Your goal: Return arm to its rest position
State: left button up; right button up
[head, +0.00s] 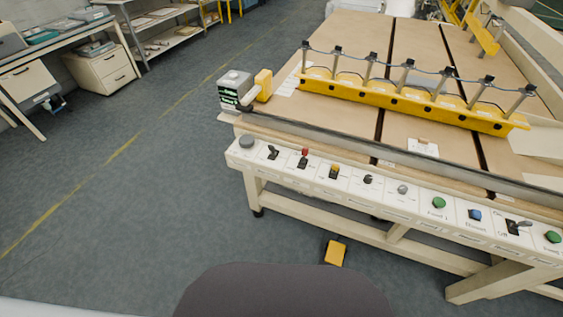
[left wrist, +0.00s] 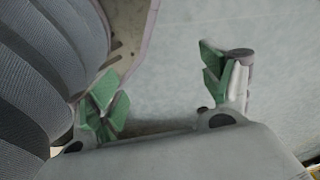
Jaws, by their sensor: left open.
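My left gripper (left wrist: 160,84) shows in the left wrist view. Its two green-padded fingers stand wide apart, with nothing between them. Plain grey floor fills much of the picture behind it, and dark ribbed parts cover the left side. Neither gripper is in the head view. My right gripper shows in no frame.
A machine table (head: 400,95) with a yellow clamp bar (head: 400,98) fills the right side. Its control panel (head: 400,190) runs along the front edge. A yellow pedal (head: 335,252) lies on the floor. A desk and shelves stand at upper left. Open floor (head: 130,190) lies left of the machine.

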pick_arm(q)
jog(key=s+a+r+p, duration=0.2)
jog(key=s+p, duration=0.4)
jog(key=s+a+r+g+p, duration=0.1)
jog(key=s+a+r+p, duration=0.1)
jog(key=s+p, duration=0.4)
jog(key=shift+s+a+r+y, duration=0.15)
jog(key=shift+s+a+y, duration=0.25)
jog(key=shift+s, duration=0.2)
pick_arm(e)
jog(key=s+d+r, duration=0.2)
jog(key=s, duration=0.4)
jog(key=s+d+r+g, duration=0.1)
jog(key=s+d+r, duration=0.1)
jog(key=s, duration=0.5)
jog(key=shift+d+r+h, duration=0.15)
jog(key=shift+d+h, duration=0.25)
pick_arm(q)
jog(key=shift+c, duration=0.2)
pick_arm(e)
jog(key=shift+s, duration=0.1)
